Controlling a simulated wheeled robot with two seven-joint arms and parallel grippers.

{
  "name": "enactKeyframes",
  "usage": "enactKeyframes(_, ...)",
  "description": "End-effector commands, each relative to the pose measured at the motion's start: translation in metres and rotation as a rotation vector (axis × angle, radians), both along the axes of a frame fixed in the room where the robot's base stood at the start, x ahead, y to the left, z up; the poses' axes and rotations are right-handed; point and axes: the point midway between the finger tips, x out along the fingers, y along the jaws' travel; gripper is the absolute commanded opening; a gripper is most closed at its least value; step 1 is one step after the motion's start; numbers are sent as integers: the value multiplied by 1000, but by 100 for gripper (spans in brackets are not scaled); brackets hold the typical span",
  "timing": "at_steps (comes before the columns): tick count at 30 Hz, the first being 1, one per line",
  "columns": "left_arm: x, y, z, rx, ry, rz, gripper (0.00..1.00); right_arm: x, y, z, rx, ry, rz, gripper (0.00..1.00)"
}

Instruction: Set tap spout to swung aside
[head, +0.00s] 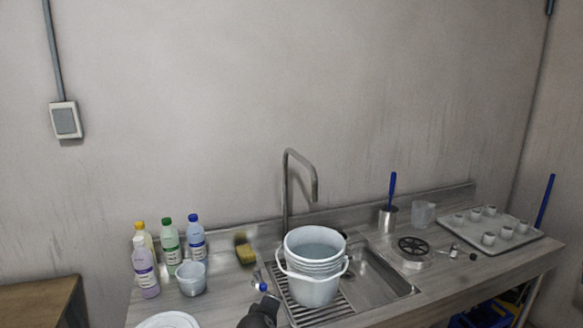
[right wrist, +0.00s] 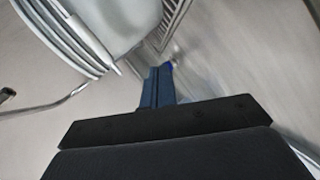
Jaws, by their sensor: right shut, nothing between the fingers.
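The tap (head: 285,190) rises behind the sink, and its bent spout (head: 314,181) reaches forward and right, its tip hanging above the white bucket (head: 314,290). The bucket holds what looks like water and stands on the ribbed drainer at the sink's left. My right gripper (head: 263,287) is low in front, just left of the bucket and well below the spout. In the right wrist view its blue fingers (right wrist: 158,86) are closed and empty, near the bucket (right wrist: 110,20). A bent metal rod (right wrist: 50,105) shows at left there; I cannot tell what it belongs to. My left gripper is not in view.
Several bottles (head: 170,246), a small tub (head: 191,278) and a sponge (head: 245,254) stand left of the tap. The open sink basin (head: 375,280) is right of the bucket. A brush holder (head: 388,220) and a tray of cups (head: 520,240) are farther right.

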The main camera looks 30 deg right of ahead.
Motion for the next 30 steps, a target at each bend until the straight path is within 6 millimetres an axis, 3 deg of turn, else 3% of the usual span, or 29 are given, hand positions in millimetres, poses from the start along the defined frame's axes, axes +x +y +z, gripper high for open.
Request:
enactKeyframes(6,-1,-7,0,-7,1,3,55,49,-20,66,-189,-49,-18,0)
enactKeyframes(15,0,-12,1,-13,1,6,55,100,-43,165,-443,-88,-78,0)
enactKeyframes(24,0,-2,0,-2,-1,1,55,130,-61,262,-663,-96,-166,0)
enactKeyframes(30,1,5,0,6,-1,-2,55,137,-66,297,-740,-93,-206,0)
